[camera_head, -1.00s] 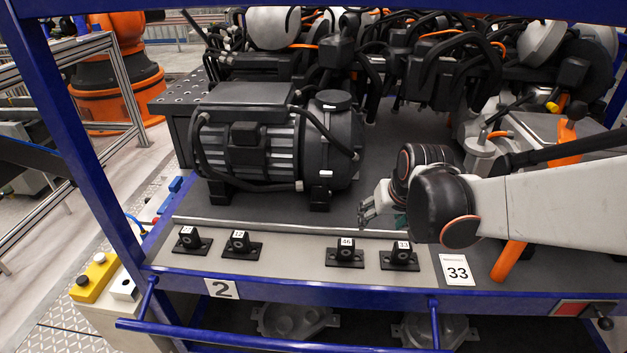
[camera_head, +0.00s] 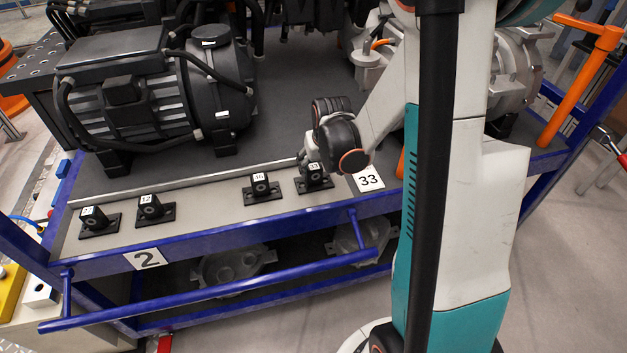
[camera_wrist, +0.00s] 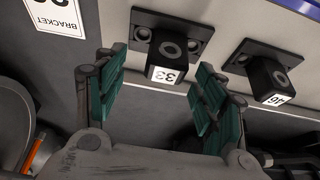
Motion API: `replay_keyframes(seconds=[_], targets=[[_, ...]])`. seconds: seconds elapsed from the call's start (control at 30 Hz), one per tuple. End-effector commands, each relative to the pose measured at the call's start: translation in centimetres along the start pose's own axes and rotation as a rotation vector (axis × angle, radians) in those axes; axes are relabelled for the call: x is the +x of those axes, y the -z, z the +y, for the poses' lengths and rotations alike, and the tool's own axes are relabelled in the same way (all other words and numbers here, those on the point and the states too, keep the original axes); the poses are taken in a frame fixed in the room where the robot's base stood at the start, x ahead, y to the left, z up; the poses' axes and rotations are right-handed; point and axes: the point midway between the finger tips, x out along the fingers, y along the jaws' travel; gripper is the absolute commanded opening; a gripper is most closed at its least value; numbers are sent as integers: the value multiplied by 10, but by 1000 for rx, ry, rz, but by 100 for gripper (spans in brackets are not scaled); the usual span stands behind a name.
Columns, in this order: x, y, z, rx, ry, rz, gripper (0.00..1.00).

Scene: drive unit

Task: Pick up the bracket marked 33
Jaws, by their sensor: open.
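The bracket marked 33 (camera_head: 313,177) is a black block on a flat black plate, at the right end of a row on the shelf's front strip. In the wrist view the same bracket (camera_wrist: 168,45) shows its white 33 label, upside down, in the gap between my fingers. My gripper (camera_wrist: 160,90) is open, with green pads either side of the label end, and holds nothing. In the head view my gripper (camera_head: 304,158) is just behind the bracket, its fingertips partly hidden by the wrist.
The bracket marked 46 (camera_wrist: 270,75) stands close beside it, near one finger. Two more brackets (camera_head: 150,207) (camera_head: 95,220) stand further left. A card reading 33 (camera_head: 368,178) lies to the right. A large black motor (camera_head: 150,90) stands behind, and a blue rail (camera_head: 220,238) runs along the front.

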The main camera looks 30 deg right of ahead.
Motion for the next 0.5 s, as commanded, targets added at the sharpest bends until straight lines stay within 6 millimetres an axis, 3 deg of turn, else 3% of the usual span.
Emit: replay_keyframes(seconds=[0.27, 0.5], targets=[[16, -2, -2, -1, 0, 0, 64], [50, -7, -7, -1, 0, 0, 64]])
